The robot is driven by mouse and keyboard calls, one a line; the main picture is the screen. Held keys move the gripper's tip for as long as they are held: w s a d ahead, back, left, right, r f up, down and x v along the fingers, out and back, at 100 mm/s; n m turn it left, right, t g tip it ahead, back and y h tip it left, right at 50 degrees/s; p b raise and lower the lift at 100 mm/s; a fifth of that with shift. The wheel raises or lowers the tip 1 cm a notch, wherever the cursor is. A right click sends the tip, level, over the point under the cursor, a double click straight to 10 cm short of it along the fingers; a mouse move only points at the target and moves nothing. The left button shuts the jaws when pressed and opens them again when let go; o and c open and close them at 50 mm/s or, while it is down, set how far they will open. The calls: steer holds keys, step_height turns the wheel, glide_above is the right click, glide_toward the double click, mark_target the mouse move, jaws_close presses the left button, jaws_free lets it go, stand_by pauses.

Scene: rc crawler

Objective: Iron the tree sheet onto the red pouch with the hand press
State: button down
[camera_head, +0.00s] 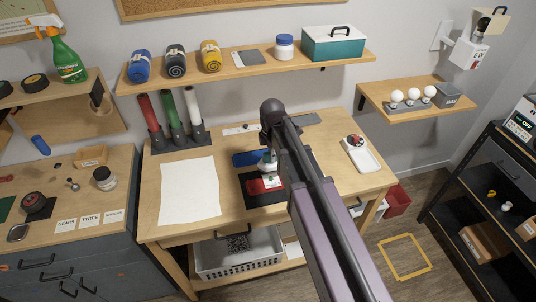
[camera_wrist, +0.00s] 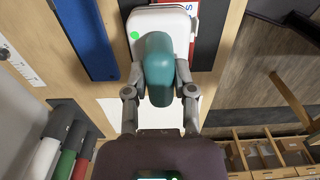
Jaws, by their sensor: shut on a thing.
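The hand press (camera_wrist: 172,22) has a pale body with a green dot and a teal handle (camera_wrist: 158,62). My gripper (camera_wrist: 160,88) is shut on the handle, one finger on each side. In the head view my arm partly hides the press (camera_head: 267,157), just behind the red pouch. The red pouch (camera_head: 258,187) lies on a dark mat (camera_head: 250,199). A small pale patch with some green (camera_head: 272,180) shows at it, probably the tree sheet. In the wrist view only a red and white edge (camera_wrist: 197,13) shows beside the press. Whether the press touches the pouch cannot be told.
A flat blue thing (camera_head: 242,159) lies left of the press. A large white sheet (camera_head: 189,191) covers the table's left part. Red, green and white rolls (camera_head: 169,118) stand at the back left. A white tray (camera_head: 361,155) lies at the right.

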mark_target(272, 164)
steer(key=shift+f+b, duration=1.8)
steer(key=shift+f, duration=0.3)
steer(key=shift+f+b, duration=0.65)
steer(key=shift+b, duration=0.1)
stand_by(5.2)
